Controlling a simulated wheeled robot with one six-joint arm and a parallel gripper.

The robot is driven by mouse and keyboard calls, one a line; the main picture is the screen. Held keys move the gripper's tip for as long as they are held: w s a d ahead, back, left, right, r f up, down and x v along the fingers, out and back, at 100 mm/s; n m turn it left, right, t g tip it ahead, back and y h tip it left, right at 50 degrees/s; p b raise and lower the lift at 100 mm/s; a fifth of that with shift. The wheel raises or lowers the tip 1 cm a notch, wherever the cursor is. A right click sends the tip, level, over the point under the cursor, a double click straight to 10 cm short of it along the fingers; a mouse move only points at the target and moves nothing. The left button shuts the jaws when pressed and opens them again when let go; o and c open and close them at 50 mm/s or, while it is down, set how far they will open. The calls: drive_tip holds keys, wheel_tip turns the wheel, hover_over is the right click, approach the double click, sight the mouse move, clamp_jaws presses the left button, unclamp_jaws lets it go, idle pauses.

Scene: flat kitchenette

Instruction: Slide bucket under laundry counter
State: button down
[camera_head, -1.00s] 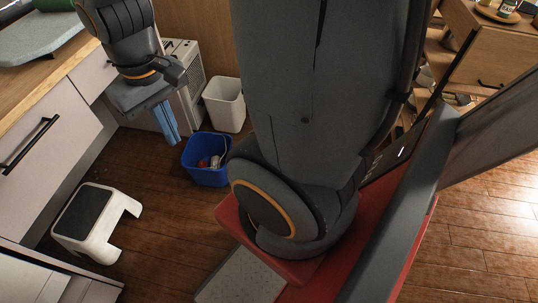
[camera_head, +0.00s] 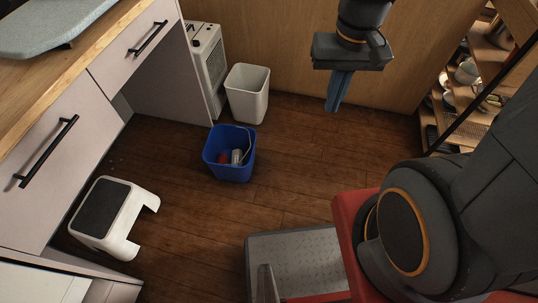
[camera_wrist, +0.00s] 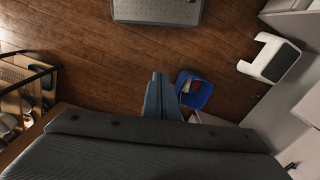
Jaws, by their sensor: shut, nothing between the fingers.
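The blue bucket (camera_head: 229,153) stands upright on the wooden floor with a few red and white items inside. It also shows in the wrist view (camera_wrist: 196,90), to the right of my fingers. The laundry counter (camera_head: 80,60) is at the left, with a wooden top, drawers, and an open space under its far end. My gripper (camera_head: 335,108) is shut and empty, raised above the floor to the right of the bucket and apart from it. Its blue fingers show in the wrist view (camera_wrist: 160,80).
A white bin (camera_head: 248,94) and a white heater-like unit (camera_head: 208,65) stand behind the bucket. A white step stool (camera_head: 112,215) with a dark top is in front of the counter. A shelf with dishes (camera_head: 468,90) is at the right. Floor around the bucket's right side is clear.

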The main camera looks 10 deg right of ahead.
drive_tip(key=w+a+f+m+y+b, duration=0.1)
drive_tip(key=w+a+f+m+b, duration=0.55)
drive_tip(key=f, duration=1.45)
drive_tip(key=w+a+f+m+t+b, duration=0.1)
drive_tip(key=w+f+m+b, duration=0.7)
drive_tip(key=w+f+b, duration=0.85)
drive_tip(key=w+a+f+m+y+b, duration=0.1)
drive_tip(key=w+a+f+m+b, duration=0.45)
drive_tip(key=f+b, duration=1.4)
drive_tip(key=w+a+f, duration=0.1)
drive_tip(key=a+f, duration=0.1)
drive_tip(key=f, duration=0.5)
drive_tip(key=w+a+f+m+b, duration=0.1)
drive_tip(key=w+a+f, duration=0.1)
drive_tip(key=f, duration=0.6)
drive_tip(key=shift+a+r, duration=0.1)
